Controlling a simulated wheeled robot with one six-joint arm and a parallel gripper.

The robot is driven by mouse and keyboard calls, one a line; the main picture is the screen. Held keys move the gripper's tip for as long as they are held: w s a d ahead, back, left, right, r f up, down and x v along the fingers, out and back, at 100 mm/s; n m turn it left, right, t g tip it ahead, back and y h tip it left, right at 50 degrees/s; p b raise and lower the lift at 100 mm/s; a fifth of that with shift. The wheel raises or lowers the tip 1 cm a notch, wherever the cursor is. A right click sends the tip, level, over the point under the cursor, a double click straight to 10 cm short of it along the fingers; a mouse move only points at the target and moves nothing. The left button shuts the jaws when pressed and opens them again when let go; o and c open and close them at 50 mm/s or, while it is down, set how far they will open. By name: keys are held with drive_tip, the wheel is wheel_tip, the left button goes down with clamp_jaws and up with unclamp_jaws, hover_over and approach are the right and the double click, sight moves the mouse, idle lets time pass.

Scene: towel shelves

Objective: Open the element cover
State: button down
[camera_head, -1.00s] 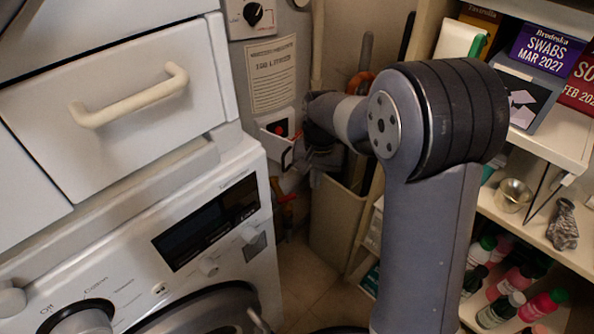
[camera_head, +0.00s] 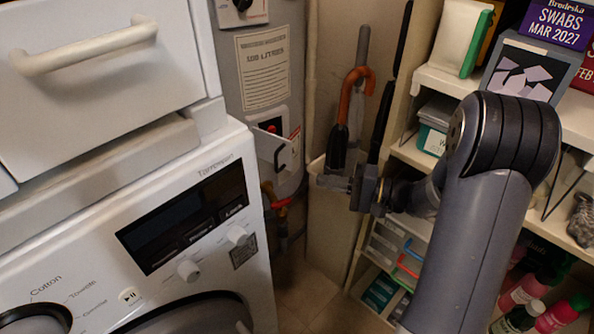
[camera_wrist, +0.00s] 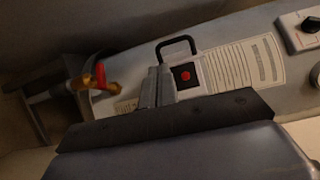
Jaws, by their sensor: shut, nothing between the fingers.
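The element cover (camera_head: 268,148) is a small white flap with a dark handle on the front of the grey cylinder. In the head view it stands out at an angle from the cylinder, and a red button (camera_head: 272,127) shows above it. In the wrist view the red button (camera_wrist: 186,75) sits in a dark square, with a black loop handle (camera_wrist: 178,41) beside it. My gripper (camera_head: 322,182) is shut and empty, to the lower right of the cover and apart from it in the head view. In the wrist view my fingers (camera_wrist: 157,82) partly hide the area around the button.
A white washing machine (camera_head: 150,240) and drawer (camera_head: 100,90) stand at left. At right is a shelf unit (camera_head: 440,80) with boxes and bottles. An umbrella with an orange handle (camera_head: 350,95) stands in a bin behind my gripper. Pipes with a red valve (camera_wrist: 100,75) lie near the cylinder.

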drive_tip(key=w+b+x, duration=0.1)
drive_tip(key=x, duration=0.8)
drive_tip(key=shift+r+t, duration=0.4)
drive_tip(key=shift+r, duration=0.1)
drive_tip(key=shift+d, duration=0.15)
